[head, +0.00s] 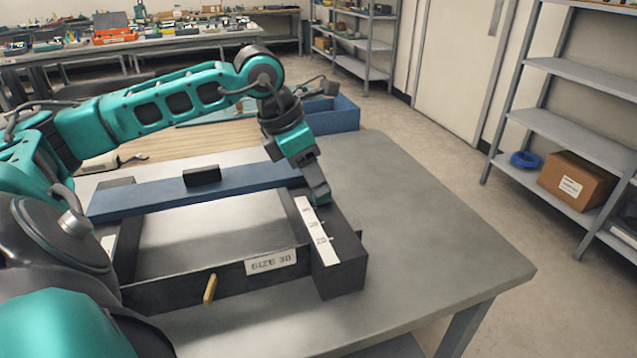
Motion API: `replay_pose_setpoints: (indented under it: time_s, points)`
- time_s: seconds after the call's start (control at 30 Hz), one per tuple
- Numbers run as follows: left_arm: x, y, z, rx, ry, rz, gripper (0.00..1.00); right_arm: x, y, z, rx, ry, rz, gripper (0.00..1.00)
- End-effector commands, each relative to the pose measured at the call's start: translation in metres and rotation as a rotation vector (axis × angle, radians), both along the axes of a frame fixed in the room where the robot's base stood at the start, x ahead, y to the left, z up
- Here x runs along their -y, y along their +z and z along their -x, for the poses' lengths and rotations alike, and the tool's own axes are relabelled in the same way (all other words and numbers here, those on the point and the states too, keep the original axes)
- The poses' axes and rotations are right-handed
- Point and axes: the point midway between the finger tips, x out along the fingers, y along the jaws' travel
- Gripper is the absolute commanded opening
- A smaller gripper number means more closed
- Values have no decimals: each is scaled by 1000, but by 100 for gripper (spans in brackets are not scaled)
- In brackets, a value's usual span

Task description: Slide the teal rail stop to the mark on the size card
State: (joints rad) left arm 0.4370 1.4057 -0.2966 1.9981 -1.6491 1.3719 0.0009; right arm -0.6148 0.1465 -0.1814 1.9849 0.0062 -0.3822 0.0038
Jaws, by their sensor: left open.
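A dark frame (182,292) lies on the grey table, with a white card (270,262) on its front bar reading "SIZE 30". A white scale strip (308,218) with small numbers and tick marks runs along the top of the right-hand dark rail (340,265). My left gripper (317,188) points down at the far part of this rail, beside the strip's far end. It is open. A dark teal piece shows at its fingertips; I cannot tell whether it is the rail stop or a finger. My right gripper is not in view.
A blue bar (140,197) with a black block (202,176) crosses the frame's far side. A yellow peg (210,289) sticks out in front. A blue bin (335,115) stands behind my arm. The table's right side (430,220) is clear.

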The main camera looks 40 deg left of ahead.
Motion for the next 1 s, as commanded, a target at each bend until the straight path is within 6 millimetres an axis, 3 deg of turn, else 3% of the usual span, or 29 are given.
replay_pose_setpoints:
  time_s: [0.2,0.57,1.0]
  points:
    - [5,-24,-9,-1,0,2,51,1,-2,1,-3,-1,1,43]
    - [5,-29,-10,0,0,0,51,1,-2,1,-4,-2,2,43]
    - [5,-28,-10,0,0,0,10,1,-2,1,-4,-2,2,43]
